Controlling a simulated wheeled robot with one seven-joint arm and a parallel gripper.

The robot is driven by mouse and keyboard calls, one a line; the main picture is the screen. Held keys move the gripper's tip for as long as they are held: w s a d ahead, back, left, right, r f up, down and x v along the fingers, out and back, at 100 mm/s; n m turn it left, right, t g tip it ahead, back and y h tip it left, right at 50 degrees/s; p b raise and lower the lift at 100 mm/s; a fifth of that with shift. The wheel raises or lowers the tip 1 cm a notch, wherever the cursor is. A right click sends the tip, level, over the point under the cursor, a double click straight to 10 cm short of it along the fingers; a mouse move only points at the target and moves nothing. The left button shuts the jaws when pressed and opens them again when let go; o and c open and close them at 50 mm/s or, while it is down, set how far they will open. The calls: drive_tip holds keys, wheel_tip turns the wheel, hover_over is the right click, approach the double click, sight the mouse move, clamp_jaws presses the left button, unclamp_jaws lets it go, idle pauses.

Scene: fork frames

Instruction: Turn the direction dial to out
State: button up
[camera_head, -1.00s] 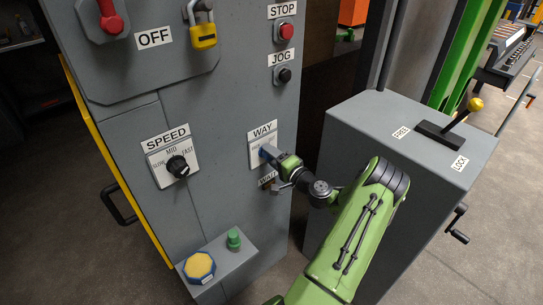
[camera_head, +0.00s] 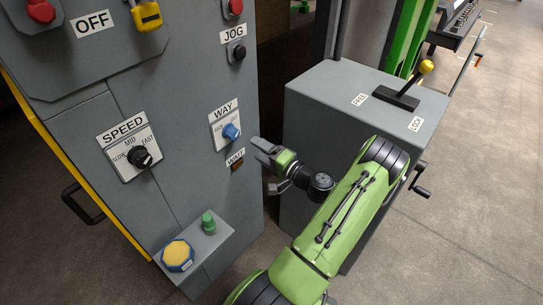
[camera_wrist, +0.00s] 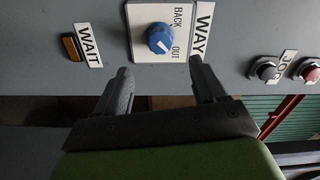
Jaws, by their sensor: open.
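The direction dial is a blue round knob (camera_head: 231,132) on a white plate (camera_head: 219,119) marked WAY, on the grey cabinet front. In the wrist view the knob (camera_wrist: 160,38) shows whole, with BACK and OUT printed beside it. Its pale pointer mark seems to lie toward the OUT side, but it is small. My gripper (camera_head: 260,150) is open and empty, right of and slightly below the knob, apart from it. In the wrist view my gripper's two fingers (camera_wrist: 161,72) stand apart below the knob, with nothing between them.
A WAIT lamp (camera_head: 237,166) sits just below the dial. A SPEED dial (camera_head: 141,157) is to the left and a JOG button (camera_head: 238,52) above. A ledge with a green button (camera_head: 208,222) and a yellow button (camera_head: 177,255) juts out below. A grey lever box (camera_head: 350,110) stands right.

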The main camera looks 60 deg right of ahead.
drive_tip(key=v, duration=0.5)
drive_tip(key=shift+w, duration=0.1)
idle(0.3)
drive_tip(key=w+a+r+n+g+y+p, duration=0.1)
drive_tip(key=w+a+r+n+g+y, duration=0.1)
drive_tip(key=w+a+n+g+y, duration=0.25)
drive_tip(key=w+a+r+n+g+y, duration=0.1)
drive_tip(key=w+a+r+n+y, duration=0.1)
drive_tip(key=w+a+n+y, duration=0.35)
drive_tip(key=w+a+r+n+g+h+p, duration=0.1)
drive_tip(key=a+r+n+g, duration=0.15)
drive_tip(key=a, duration=0.55)
drive_tip(key=w+a+r+n+g+h+p, duration=0.15)
drive_tip(key=a+g, duration=0.25)
drive_tip(key=a, duration=0.5)
drive_tip(key=s+a+r+n+h, duration=0.1)
drive_tip(key=s+a+r+n, duration=0.1)
drive_tip(key=s+a+r, duration=0.3)
drive_tip(key=s+a+r+n+h+p, duration=0.1)
drive_tip(key=s+a+r+n+h, duration=0.1)
drive_tip(key=s+a+r, duration=0.3)
drive_tip(key=s+r, duration=0.2)
drive_tip(key=s, duration=0.2)
drive_tip(key=shift+s+r, duration=0.15)
drive_tip(key=shift+s, duration=0.2)
